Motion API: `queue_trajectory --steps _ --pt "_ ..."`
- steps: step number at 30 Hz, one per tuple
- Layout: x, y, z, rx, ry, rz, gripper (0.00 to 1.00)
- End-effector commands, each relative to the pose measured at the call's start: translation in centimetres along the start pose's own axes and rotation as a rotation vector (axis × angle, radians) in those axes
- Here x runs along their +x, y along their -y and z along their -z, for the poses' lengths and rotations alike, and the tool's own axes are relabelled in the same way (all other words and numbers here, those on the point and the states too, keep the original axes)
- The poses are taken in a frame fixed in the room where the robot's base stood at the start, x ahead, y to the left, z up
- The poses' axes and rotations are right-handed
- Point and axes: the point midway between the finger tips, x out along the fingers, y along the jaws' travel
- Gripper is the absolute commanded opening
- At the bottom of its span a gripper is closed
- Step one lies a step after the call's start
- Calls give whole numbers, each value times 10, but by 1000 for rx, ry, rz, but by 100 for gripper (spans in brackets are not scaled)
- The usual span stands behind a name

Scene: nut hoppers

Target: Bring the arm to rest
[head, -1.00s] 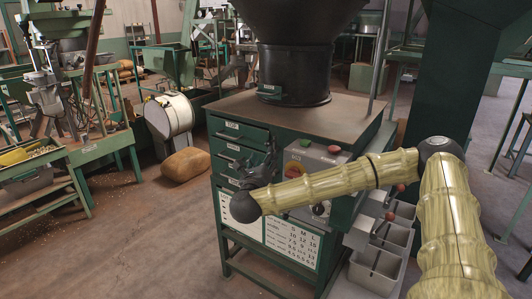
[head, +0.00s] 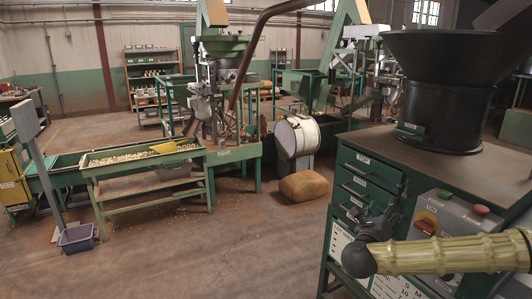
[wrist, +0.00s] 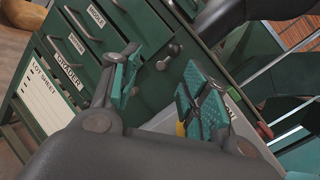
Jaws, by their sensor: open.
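My gripper (wrist: 157,92) is open and empty in the wrist view, its two teal-padded fingers spread apart. It is close in front of the green drawer cabinet (wrist: 70,35), whose labelled drawers show beyond the fingers. In the head view, my gripper (head: 384,213) shows dark at the end of my yellow-green arm, in front of the cabinet (head: 335,200), beside the control panel (head: 445,218). In that view the fingers are small and dark. I cannot tell whether they touch the cabinet.
A black hopper (head: 435,90) stands on the cabinet. A brown sack (head: 304,186) lies on the floor left of it, near a white drum (head: 297,136). A green sorting table (head: 150,180) with nuts stands at left. The floor between is open.

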Motion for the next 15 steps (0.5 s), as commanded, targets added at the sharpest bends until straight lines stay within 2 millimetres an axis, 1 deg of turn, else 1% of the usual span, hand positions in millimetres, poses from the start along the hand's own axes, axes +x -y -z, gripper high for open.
queue_trajectory --steps 1,2,3,5,6,8,9,11,12,14,15 --pt "-10 -18 2 -42 10 -44 46" --pt "-16 -30 4 -74 18 -75 46" --pt "-26 -47 8 -124 30 -121 46" --pt "-45 -75 15 -206 52 -198 46" --pt "-58 -93 21 -266 68 -251 46" --pt "-79 -120 31 -355 96 -330 46" --pt "-94 -136 38 -414 116 -381 46" --pt "-117 -159 50 -503 149 -460 46" --pt "-133 -173 59 -563 172 -511 46" --pt "-157 -193 73 -653 209 -586 46" --pt "-173 -204 84 -713 235 -635 46"
